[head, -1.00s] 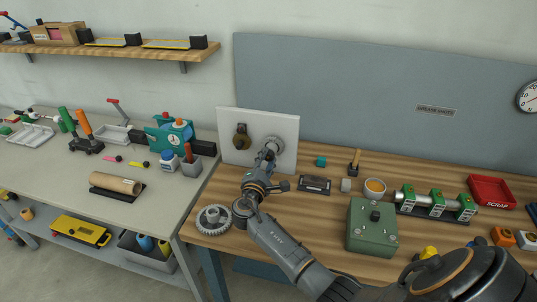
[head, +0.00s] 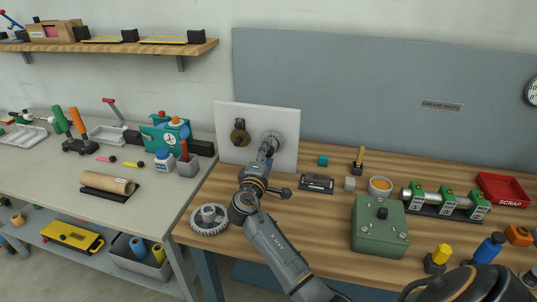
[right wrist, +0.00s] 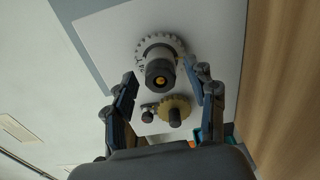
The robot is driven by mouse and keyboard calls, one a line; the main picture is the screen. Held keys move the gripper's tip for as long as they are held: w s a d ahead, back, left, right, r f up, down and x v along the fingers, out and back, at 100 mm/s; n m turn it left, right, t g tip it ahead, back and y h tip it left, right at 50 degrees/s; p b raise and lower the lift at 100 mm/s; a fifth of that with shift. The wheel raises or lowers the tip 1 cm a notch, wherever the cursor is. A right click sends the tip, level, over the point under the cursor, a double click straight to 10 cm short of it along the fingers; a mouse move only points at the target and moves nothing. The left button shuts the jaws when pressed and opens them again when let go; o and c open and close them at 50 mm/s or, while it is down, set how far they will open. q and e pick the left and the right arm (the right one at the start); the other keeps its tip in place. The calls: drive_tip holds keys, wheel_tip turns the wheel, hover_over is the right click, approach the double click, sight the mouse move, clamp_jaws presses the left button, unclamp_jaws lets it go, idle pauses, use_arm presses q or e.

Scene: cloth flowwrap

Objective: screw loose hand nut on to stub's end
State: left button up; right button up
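A white board (head: 226,155) stands at the back left of the wooden bench. A grey toothed disc (right wrist: 178,46) is mounted on it, with a stub (right wrist: 160,76) whose dark round end has a brass-coloured centre. A brass toothed disc with a dark hub, which looks like the hand nut (right wrist: 175,110), is beside the stub; in the head view it (head: 240,136) is on the board's left half. My right gripper (right wrist: 163,75) is open, its fingers apart on either side of the stub's end in the picture, with no visible contact. My left gripper is not in view.
A loose gear (head: 210,220) lies at the bench's left front. A black-framed plate (head: 316,184), a bowl (head: 380,187), a green box (head: 380,225), green-blocked rollers (head: 440,202) and a red scrap tray (head: 503,188) stand to the right. A grey table (head: 60,180) is at left.

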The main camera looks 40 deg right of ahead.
drive_tip(key=v, duration=1.2)
